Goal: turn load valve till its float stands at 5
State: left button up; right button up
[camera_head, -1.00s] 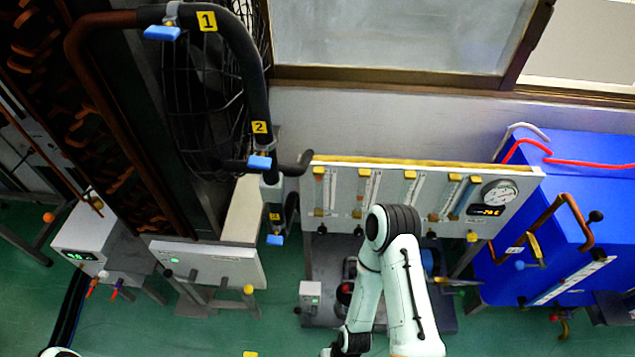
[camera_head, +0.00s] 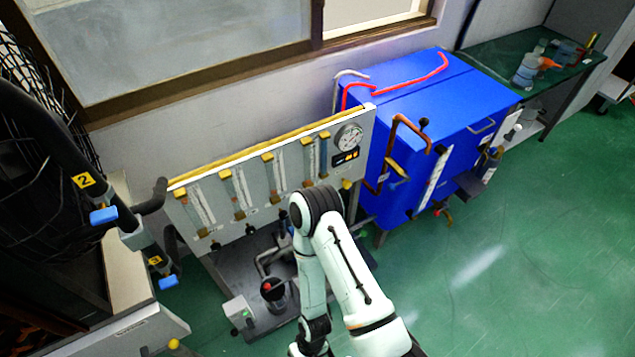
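A pale panel (camera_head: 237,205) with several upright flow tubes stands against the wall, left of the blue cabinet. Each tube, such as the one at the left end (camera_head: 201,203), has a yellow-brown block at its top. Small dark knobs, such as the leftmost one (camera_head: 215,245), sit along the lower edge. The labels and float heights are too small to read, so I cannot tell which knob is the load valve. One of my arms stands bent in front of the panel and hides part of its lower right. Neither gripper shows.
A round gauge (camera_head: 348,137) and a small display (camera_head: 345,158) are at the panel's right end. A blue cabinet (camera_head: 455,110) with pipes and valve handles stands to the right. Blue-handled valves (camera_head: 103,215) are at the left. Green floor (camera_head: 520,260) is clear at right.

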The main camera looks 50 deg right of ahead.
aim_at(283, 216)
jog(key=z, duration=1.45)
